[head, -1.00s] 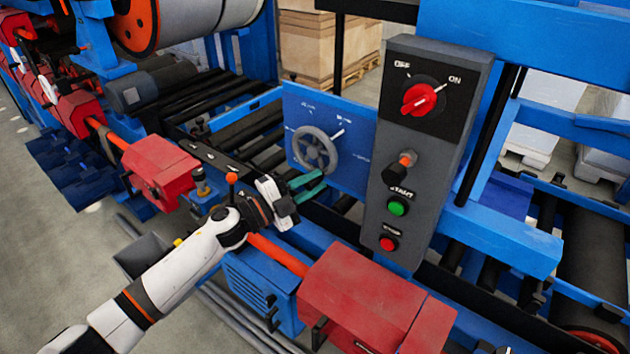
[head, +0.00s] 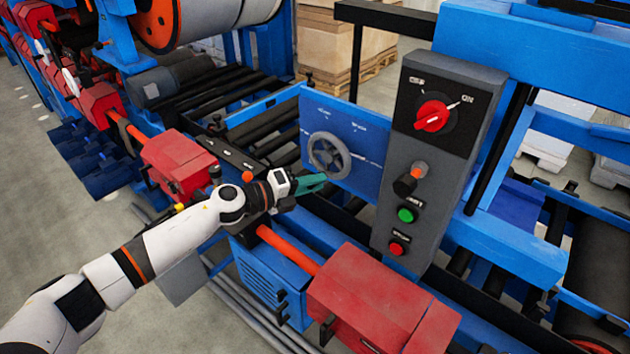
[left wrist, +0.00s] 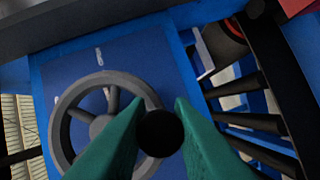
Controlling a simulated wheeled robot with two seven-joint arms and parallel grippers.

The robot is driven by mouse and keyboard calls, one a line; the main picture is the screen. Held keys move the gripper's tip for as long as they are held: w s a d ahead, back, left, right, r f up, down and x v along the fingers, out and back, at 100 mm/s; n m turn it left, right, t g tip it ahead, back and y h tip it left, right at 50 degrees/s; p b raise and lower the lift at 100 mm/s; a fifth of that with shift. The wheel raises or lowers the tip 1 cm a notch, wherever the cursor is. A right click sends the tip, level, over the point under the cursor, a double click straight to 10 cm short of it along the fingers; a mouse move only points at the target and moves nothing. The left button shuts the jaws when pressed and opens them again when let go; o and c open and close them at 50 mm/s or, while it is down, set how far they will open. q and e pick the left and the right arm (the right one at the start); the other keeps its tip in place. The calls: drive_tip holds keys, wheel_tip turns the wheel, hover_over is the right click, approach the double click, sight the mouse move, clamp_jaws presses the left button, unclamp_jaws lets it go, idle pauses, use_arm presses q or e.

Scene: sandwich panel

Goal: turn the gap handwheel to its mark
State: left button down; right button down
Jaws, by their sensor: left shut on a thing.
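The gap handwheel (head: 314,151) is a grey spoked wheel on a blue panel (head: 367,183). It also shows at the left of the left wrist view (left wrist: 58,128). My left gripper (head: 322,181) is at the wheel's lower edge in the head view. In the left wrist view its green fingers (left wrist: 160,110) are shut on a round black knob (left wrist: 160,133) by the wheel's rim. A pale line (head: 369,159) lies just right of the wheel. Small white marks show on the panel above it, too small to read. My right gripper is not in view.
A grey control box (head: 385,222) with a red switch (head: 433,116), a lever knob and green and red buttons stands right of the wheel. Red housings (head: 375,300) and an orange shaft lie below my left arm. Black rollers (head: 262,105) lie behind.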

use_arm(q)
drive_tip(key=shift+w+a, duration=0.1)
drive_tip(key=shift+a, duration=0.05)
idle(0.4)
drive_tip(key=c, duration=1.3)
unclamp_jaws()
drive_tip(key=b+v, duration=0.4)
drive_tip(key=v, duration=0.8)
drive_tip(key=shift+r, duration=0.1)
